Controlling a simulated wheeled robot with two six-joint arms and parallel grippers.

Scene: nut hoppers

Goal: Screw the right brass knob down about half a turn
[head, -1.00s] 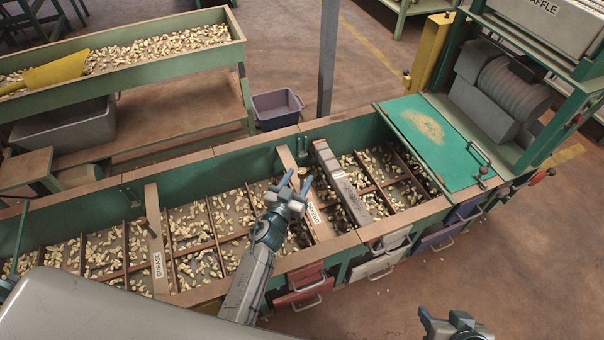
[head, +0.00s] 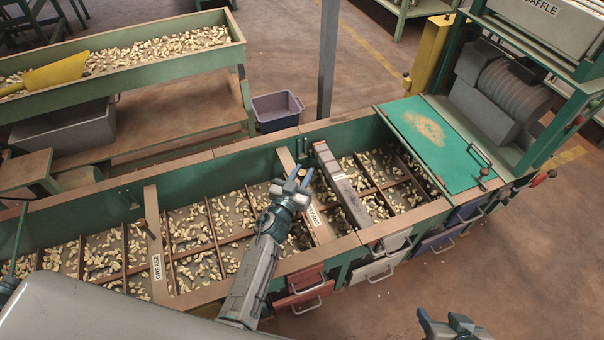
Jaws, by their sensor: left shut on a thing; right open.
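My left gripper (head: 300,178) reaches over the bar marked with a white label, at the middle of the long hopper (head: 215,152). Its blue fingertips are shut on the right brass knob at that bar. The knob is too small and too covered by the fingers to make out clearly. Another small brown knob (head: 141,224) stands by the left bar (head: 153,225), labelled GREASE. My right gripper (head: 450,322) is at the bottom edge, partly cut off, open and away from the hopper, over the floor.
A long grey-topped block (head: 340,184) lies across the hopper just right of my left gripper. Divided bins of nuts surround it. Drawers with handles (head: 300,280) line the front. A green lid (head: 425,130) and a machine stand at right. The floor at lower right is clear.

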